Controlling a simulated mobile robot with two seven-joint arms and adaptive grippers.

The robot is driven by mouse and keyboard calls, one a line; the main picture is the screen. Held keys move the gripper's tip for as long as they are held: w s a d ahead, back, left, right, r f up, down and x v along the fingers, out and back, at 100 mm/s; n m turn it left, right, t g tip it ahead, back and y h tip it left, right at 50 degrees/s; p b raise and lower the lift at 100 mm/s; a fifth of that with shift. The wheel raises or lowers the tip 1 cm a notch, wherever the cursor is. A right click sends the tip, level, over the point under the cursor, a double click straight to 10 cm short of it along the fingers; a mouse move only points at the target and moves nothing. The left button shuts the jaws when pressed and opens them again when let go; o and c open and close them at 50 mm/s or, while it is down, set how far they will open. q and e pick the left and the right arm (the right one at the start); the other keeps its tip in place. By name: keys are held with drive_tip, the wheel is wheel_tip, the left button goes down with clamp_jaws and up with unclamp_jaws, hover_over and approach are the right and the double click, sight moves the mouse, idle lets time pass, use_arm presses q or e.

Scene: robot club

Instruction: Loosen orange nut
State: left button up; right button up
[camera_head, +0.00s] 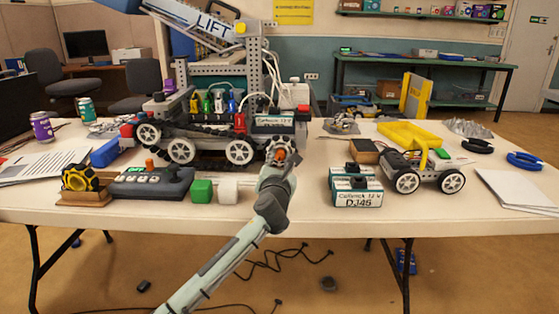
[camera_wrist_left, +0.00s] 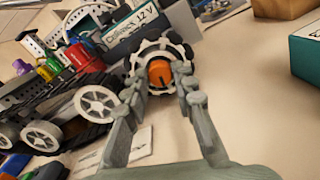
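The orange nut (camera_wrist_left: 160,74) sits at the centre of a toothed grey-and-black wheel (camera_wrist_left: 150,47) in the left wrist view. In the head view the nut (camera_head: 281,154) is a small orange spot at the end of my left gripper (camera_head: 277,158). My left gripper (camera_wrist_left: 164,84) is open. Its two fingers stand on either side of the nut, with gaps between them and it. Whether the tips reach level with the nut is hard to tell. The fingers hide part of the wheel. My right gripper is in neither view.
A tracked robot (camera_head: 210,142) with white wheels stands left of my gripper. Green (camera_head: 201,191) and white (camera_head: 228,191) cubes and a grey control box (camera_head: 150,184) are near the front edge. Labelled battery boxes (camera_head: 356,192) and a small wheeled cart (camera_head: 425,175) stand right.

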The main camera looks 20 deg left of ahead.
use_arm(q)
clamp_jaws()
